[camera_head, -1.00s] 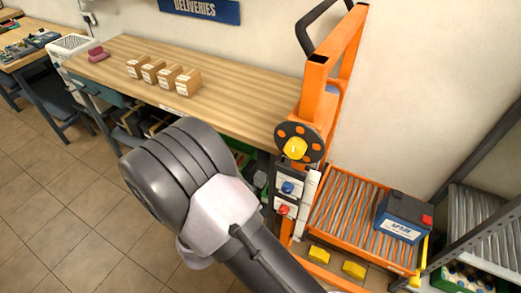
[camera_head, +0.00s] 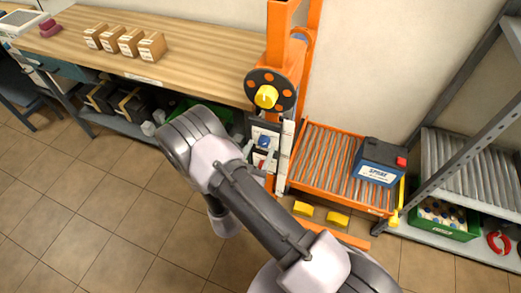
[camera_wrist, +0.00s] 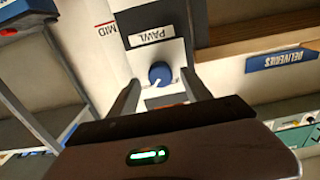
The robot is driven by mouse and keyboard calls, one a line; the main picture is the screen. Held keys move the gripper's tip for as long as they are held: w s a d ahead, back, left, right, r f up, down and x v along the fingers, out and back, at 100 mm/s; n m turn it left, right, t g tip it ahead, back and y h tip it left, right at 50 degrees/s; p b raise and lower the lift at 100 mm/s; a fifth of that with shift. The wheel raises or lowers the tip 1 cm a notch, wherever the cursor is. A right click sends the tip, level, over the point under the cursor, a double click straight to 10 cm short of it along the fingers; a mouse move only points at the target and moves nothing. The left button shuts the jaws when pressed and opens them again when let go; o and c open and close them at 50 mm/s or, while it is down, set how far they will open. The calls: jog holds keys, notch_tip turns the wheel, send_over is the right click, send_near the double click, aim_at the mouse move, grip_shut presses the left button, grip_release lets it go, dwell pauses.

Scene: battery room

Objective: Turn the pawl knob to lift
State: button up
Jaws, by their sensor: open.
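The pawl knob (camera_wrist: 160,73) is a round blue knob on a white panel in the wrist view, under a label reading PAWL (camera_wrist: 149,36). It also shows in the head view (camera_head: 264,141), on the orange lift's post. My gripper (camera_wrist: 160,88) is open in the wrist view, its two dark fingers on either side of the knob in the picture. I cannot tell whether they touch it. In the head view my arm reaches toward the panel, and the fingers are hidden. A red control (camera_head: 262,162) sits below the knob.
The orange lift carries a yellow-centred round wheel (camera_head: 266,97) above the panel. Its roller bed (camera_head: 318,165) holds a blue battery (camera_head: 379,163). A wooden workbench (camera_head: 190,55) with small boxes stands left. A metal rack (camera_head: 465,160) stands right. Floor is open at lower left.

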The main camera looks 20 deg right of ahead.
jog(key=shift+w+d, duration=0.3)
jog(key=shift+w, duration=0.2)
grip_shut()
jog(key=shift+n, duration=0.3)
jog(key=n+b, duration=0.1)
jog(key=n, duration=0.2)
jog(key=shift+n, duration=0.3)
jog(key=n, duration=0.4)
jog(key=shift+n, duration=0.3)
jog(key=n, duration=0.4)
jog(key=shift+n, duration=2.5)
